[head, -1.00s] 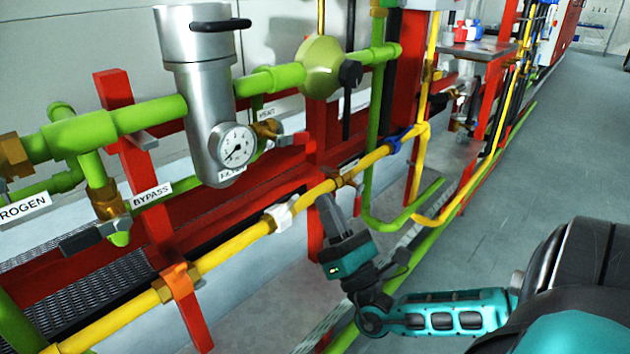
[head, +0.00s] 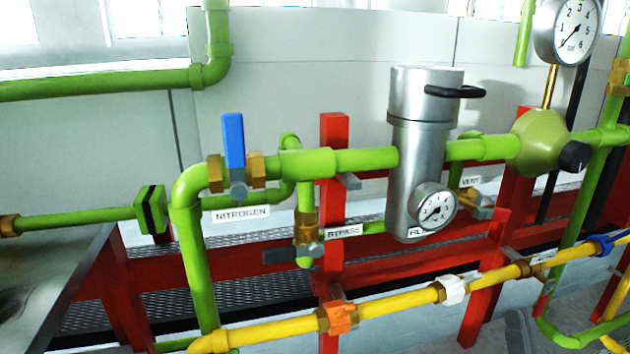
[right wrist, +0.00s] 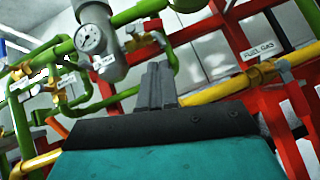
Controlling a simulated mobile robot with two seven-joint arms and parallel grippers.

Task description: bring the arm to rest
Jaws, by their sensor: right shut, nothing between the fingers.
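My right gripper (right wrist: 158,85) shows in the right wrist view with its two grey fingers together and nothing between them. In the head view only the grey tip of my right gripper (head: 516,326) shows at the bottom edge, in front of the red frame and below the yellow pipe (head: 395,301). The rest of that arm is out of the picture. My left gripper is not in view.
Green pipes (head: 365,160) carry a silver filter (head: 418,150) with a gauge and a blue-handled valve (head: 234,145) labelled NITROGEN. Red posts (head: 333,180) hold the pipework. The yellow pipe has orange and white valve handles. A pressure gauge (head: 567,30) stands at upper right.

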